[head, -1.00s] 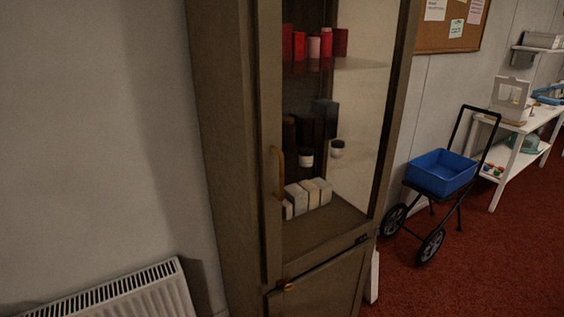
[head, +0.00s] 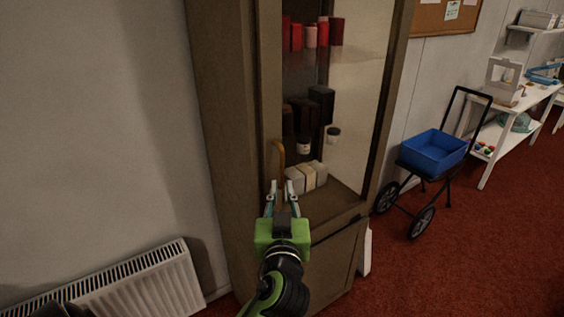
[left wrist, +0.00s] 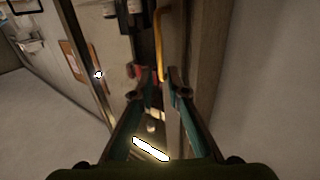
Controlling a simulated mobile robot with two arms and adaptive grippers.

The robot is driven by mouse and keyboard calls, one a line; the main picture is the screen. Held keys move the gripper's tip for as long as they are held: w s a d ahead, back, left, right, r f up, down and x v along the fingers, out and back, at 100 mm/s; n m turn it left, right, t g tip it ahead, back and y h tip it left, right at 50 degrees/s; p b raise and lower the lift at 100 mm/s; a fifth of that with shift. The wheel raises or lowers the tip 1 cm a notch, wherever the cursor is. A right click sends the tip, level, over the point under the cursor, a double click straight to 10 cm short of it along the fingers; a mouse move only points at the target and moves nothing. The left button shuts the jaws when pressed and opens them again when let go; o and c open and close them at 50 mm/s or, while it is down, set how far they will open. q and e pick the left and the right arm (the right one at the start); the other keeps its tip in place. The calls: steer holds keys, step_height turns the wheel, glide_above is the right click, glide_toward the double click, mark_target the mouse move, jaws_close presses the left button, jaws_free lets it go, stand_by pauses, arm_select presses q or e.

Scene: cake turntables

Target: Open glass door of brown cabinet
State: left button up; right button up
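The brown cabinet (head: 222,150) stands upright against the wall in the head view. Its glass door (head: 358,110) looks closed, with a curved brass handle (head: 279,152) on its left frame. My left gripper (head: 282,188) is open in front of the door, with its fingertips near the handle's lower end. In the left wrist view the handle (left wrist: 158,38) runs down toward the gap between the open fingers (left wrist: 157,76). I cannot tell whether the fingers are around the handle or short of it. My right gripper is not in view.
Behind the glass are red containers (head: 310,37), dark boxes and pale blocks (head: 308,176). A white radiator (head: 140,285) is at the lower left. A cart with a blue bin (head: 433,153) stands to the right. Red carpet (head: 450,265) is open at the right front.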

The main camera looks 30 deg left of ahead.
mark_target(282, 168)
arm_select(q)
steer(key=p+x, duration=0.3)
steer(key=x, duration=0.7)
steer(key=shift+w, duration=0.15)
steer(key=shift+w+a, duration=0.15)
steer(key=shift+a, duration=0.05)
jaws_close()
steer(key=shift+f, duration=0.1)
